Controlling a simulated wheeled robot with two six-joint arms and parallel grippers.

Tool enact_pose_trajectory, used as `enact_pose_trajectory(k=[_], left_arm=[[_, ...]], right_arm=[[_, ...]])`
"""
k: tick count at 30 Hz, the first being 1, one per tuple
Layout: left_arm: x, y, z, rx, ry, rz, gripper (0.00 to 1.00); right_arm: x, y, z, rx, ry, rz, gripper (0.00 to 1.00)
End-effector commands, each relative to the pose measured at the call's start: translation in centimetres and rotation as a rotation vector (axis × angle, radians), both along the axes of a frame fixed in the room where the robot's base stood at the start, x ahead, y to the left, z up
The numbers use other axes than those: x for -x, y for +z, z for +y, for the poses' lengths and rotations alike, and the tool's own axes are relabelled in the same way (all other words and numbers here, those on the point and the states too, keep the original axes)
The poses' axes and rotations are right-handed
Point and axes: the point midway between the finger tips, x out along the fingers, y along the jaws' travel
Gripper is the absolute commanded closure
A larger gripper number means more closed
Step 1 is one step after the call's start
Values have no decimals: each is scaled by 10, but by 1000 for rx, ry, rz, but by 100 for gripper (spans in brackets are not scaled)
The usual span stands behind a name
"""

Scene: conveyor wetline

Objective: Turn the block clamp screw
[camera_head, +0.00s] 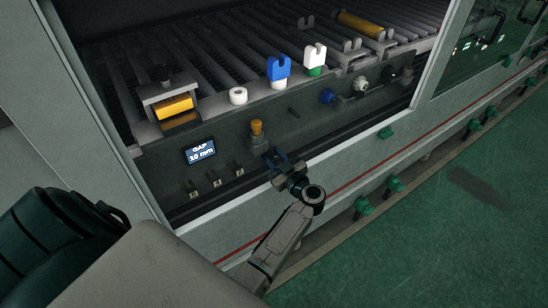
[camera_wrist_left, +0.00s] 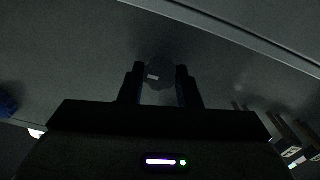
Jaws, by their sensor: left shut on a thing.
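In the head view the screw is hidden by the gripper. My right gripper is in neither view.
A display (camera_head: 201,151) reading "GAP 10 mm" sits left on the panel, above several small switches. A blue knob (camera_head: 327,96) is to the right. Green floor lies in front.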

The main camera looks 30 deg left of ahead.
Motion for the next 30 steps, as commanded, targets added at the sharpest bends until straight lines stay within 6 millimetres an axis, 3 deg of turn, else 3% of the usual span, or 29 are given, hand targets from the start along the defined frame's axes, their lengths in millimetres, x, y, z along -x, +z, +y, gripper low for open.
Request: enact_pose_trajectory(k=[11,20,30], left_arm=[[0,-1,0,34,1,-80,93],[1,-2,0,126,1,-300,93],[1,-4,0,250,0,-601,93]], right_arm=[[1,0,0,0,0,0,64],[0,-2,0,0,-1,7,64],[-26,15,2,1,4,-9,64]])
